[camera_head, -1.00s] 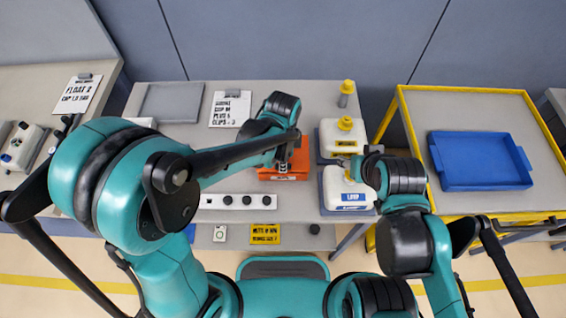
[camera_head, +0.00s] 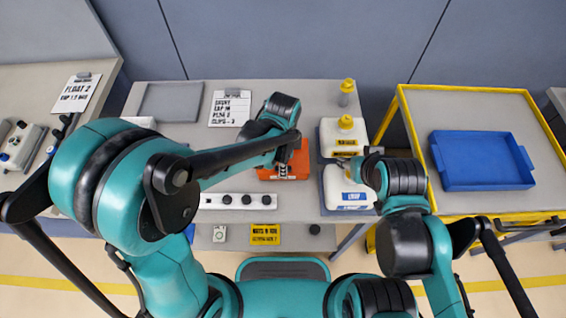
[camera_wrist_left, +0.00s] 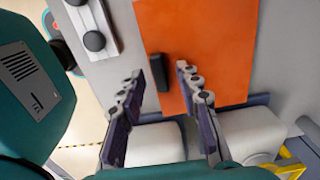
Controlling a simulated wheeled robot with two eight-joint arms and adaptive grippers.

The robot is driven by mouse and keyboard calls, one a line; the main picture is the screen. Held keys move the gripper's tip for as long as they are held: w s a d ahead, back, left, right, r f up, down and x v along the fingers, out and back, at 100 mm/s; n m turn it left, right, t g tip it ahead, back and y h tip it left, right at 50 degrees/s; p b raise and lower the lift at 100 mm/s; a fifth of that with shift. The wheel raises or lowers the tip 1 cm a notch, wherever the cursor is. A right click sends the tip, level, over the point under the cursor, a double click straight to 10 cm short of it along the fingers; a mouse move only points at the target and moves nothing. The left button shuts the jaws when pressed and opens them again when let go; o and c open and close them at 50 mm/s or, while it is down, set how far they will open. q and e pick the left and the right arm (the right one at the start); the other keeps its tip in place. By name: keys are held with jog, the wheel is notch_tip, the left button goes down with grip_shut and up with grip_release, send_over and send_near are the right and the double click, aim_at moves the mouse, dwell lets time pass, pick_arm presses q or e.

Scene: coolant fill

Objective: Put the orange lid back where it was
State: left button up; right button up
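The orange lid (camera_wrist_left: 215,40) shows in the left wrist view as a flat orange panel with a dark bar-shaped handle (camera_wrist_left: 158,72). In the head view the orange lid (camera_head: 299,160) is on the middle table, partly hidden by my left arm. My left gripper (camera_wrist_left: 160,72) is open over it, its two fingers apart with the handle showing between the tips. I cannot tell whether they touch it. My right gripper (camera_head: 352,171) is at the white jug with a blue label (camera_head: 347,197); its fingers are too small to read.
A second white jug with a yellow label (camera_head: 343,138) stands behind the first. A yellow-topped bottle (camera_head: 346,92) stands farther back. A white strip with black knobs (camera_head: 237,201) lies in front of the lid. A blue tray (camera_head: 482,160) sits on the yellow-framed cart at right.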

pick_arm(q)
jog(key=shift+r, duration=0.2)
notch_tip(320, 180, up, 12)
jog(key=p, duration=0.4)
jog(key=s+a+r+n+t, duration=0.2)
jog(key=s+a+n+t, duration=0.1)
jog(key=a+n, duration=0.6)
jog(key=s+a+r+n+t, duration=0.3)
jog(key=a+n+t, duration=0.1)
jog(key=a+n, duration=0.5)
jog(key=shift+s, duration=0.3)
pick_arm(e)
notch_tip(320, 180, up, 5)
jog(key=shift+f, duration=0.2)
pick_arm(q)
jog(key=shift+d, duration=0.1)
pick_arm(e)
jog(key=shift+f, duration=0.1)
pick_arm(q)
notch_tip(320, 180, down, 8)
jog(key=b, duration=0.7)
pick_arm(e)
notch_tip(320, 180, down, 8)
jog(key=shift+r, duration=0.1)
